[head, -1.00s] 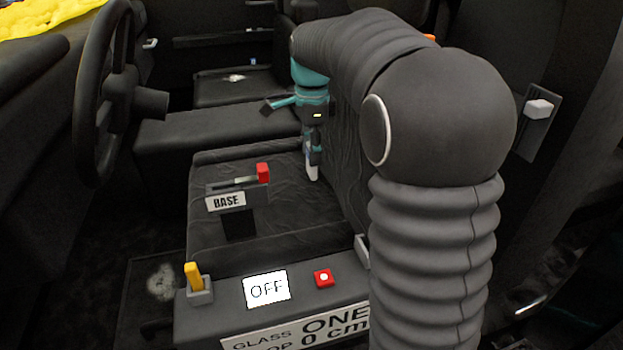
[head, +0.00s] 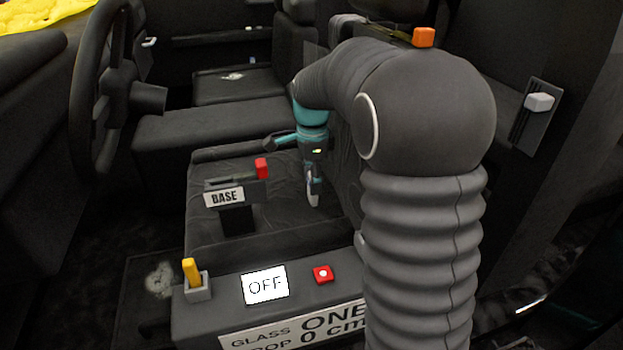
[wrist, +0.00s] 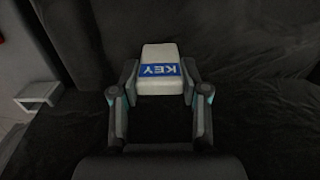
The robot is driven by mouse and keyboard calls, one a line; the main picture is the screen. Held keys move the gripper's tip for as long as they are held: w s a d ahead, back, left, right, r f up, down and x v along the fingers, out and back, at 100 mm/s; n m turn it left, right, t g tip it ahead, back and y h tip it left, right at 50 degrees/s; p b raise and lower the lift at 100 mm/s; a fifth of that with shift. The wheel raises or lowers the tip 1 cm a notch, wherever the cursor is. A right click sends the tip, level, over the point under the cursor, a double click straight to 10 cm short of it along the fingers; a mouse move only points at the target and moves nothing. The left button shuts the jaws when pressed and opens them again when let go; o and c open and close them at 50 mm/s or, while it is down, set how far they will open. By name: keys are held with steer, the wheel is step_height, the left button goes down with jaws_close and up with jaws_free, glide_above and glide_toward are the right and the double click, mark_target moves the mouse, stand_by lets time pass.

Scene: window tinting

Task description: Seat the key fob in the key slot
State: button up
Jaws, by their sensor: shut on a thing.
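The key fob (wrist: 159,70) is a pale block with a blue KEY label, held between the two fingertips of my gripper (wrist: 161,88) in the wrist view. In the head view my gripper (head: 313,188) points down over the dark seat, with the fob's light edge (head: 313,200) at its tip. A small pale grey bracket (wrist: 38,93) stands left of the fob in the wrist view, clear of it. It may be the key slot; in the head view it is mostly hidden behind my arm.
A red-tipped lever (head: 261,168) stands by the BASE label (head: 224,197). The seat back rises close to my gripper.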

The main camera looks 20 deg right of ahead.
steer(key=shift+f, duration=0.15)
steer(key=o, duration=1.1)
